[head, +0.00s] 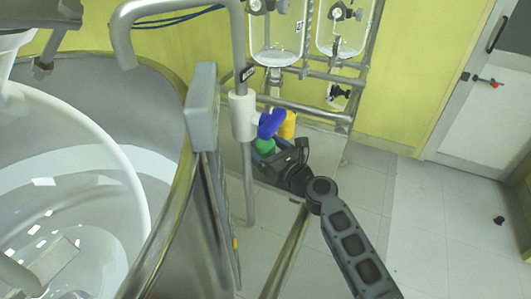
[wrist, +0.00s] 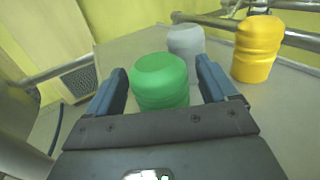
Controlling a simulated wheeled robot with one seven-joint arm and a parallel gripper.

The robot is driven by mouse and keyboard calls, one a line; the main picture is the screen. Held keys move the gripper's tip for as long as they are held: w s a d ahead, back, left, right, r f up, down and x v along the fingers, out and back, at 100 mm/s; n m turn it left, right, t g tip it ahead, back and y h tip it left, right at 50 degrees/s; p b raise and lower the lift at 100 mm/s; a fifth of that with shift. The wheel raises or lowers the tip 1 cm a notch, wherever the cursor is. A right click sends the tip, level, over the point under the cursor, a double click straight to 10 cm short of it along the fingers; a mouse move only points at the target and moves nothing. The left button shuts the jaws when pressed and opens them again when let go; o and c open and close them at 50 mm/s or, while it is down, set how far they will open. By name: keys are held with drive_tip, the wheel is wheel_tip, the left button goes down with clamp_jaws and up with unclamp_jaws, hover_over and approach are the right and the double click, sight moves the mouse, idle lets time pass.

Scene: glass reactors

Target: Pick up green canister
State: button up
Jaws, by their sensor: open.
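The green canister (wrist: 160,80) stands upright between the two open fingers of my gripper (wrist: 166,88) in the wrist view. A gap shows between the canister and each finger, and its lower part is hidden behind the gripper body.
A grey canister (wrist: 187,45) stands just behind the green one. A yellow canister (wrist: 257,50) stands to the right near metal rails. In the head view a blue object (head: 271,123), a vertical pole (head: 247,180) and a large glass reactor (head: 75,190) are close by.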

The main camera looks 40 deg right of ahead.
drive_tip(key=shift+c, duration=0.2)
drive_tip(key=c, duration=1)
drive_tip(key=shift+r, duration=0.1)
